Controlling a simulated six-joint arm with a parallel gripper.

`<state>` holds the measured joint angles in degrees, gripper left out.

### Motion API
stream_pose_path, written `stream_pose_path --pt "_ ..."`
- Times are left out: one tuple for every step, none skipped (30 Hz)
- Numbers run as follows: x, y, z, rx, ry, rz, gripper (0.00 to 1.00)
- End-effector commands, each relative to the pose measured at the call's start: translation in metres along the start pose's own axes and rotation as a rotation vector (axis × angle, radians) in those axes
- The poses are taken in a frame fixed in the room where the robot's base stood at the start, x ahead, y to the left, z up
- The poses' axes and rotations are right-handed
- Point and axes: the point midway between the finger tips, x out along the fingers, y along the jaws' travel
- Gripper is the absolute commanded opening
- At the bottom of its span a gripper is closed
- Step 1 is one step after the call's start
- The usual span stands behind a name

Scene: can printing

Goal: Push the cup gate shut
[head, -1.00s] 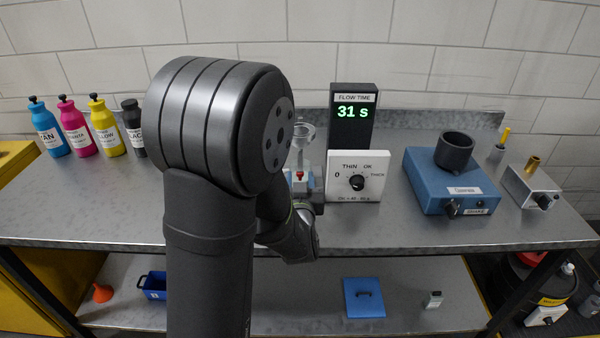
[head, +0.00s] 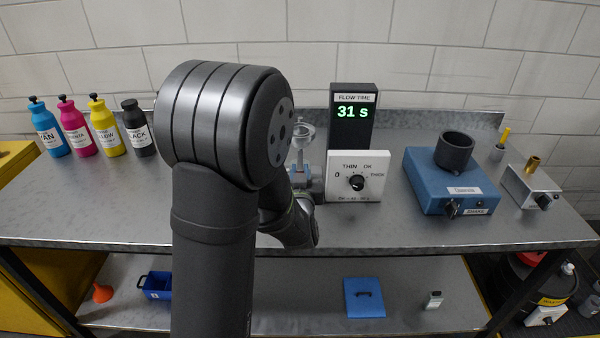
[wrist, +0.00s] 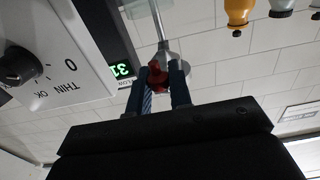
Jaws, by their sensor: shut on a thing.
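In the wrist view, the red gate knob (wrist: 157,77) sits below the metal stem (wrist: 165,50). My gripper (wrist: 160,72) has its blue fingers on either side of this knob and is shut on it. In the head view my arm hides the knob and most of the gripper. I cannot tell how far the gate is open or shut.
The white dial box (head: 355,187) is close on the right, in front of the flow time display (head: 353,115) reading 31 s. A blue shaker box (head: 425,180) stands further right. Several ink bottles (head: 103,130) stand at the left. The bench front right of my arm is clear.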

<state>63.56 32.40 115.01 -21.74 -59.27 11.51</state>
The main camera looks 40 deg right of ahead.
Motion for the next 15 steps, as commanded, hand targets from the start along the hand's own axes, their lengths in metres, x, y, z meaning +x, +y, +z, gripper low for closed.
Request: stream_pose_path --pt "0.004 0.0 0.0 0.0 0.0 0.0 0.0" --pt "0.007 0.0 0.0 0.0 0.0 -0.001 0.0" --pt "0.012 0.0 0.0 -0.001 0.001 -0.001 0.0" --pt "0.016 0.0 0.0 -0.001 0.002 -0.001 0.0" --pt "0.021 0.0 0.0 -0.001 0.002 -0.001 0.0" --pt "0.026 0.0 0.0 0.0 0.001 -0.001 0.0" --pt "0.029 0.0 0.0 0.0 0.0 -0.001 0.0" --pt "0.031 0.0 0.0 0.0 0.001 0.0 0.0" --pt "0.032 0.0 0.0 0.0 0.001 0.0 0.0" --pt "0.032 0.0 -0.001 0.0 0.001 0.0 0.0" --pt "0.032 0.0 -0.001 0.0 0.001 0.0 0.0" --pt "0.032 0.0 -0.001 0.0 0.002 0.0 0.0" --pt "0.032 0.0 -0.001 0.0 0.002 0.0 0.0" --pt "0.032 0.0 -0.001 0.0 0.002 0.0 0.0" --pt "0.033 0.0 -0.001 0.0 0.002 0.0 0.0"
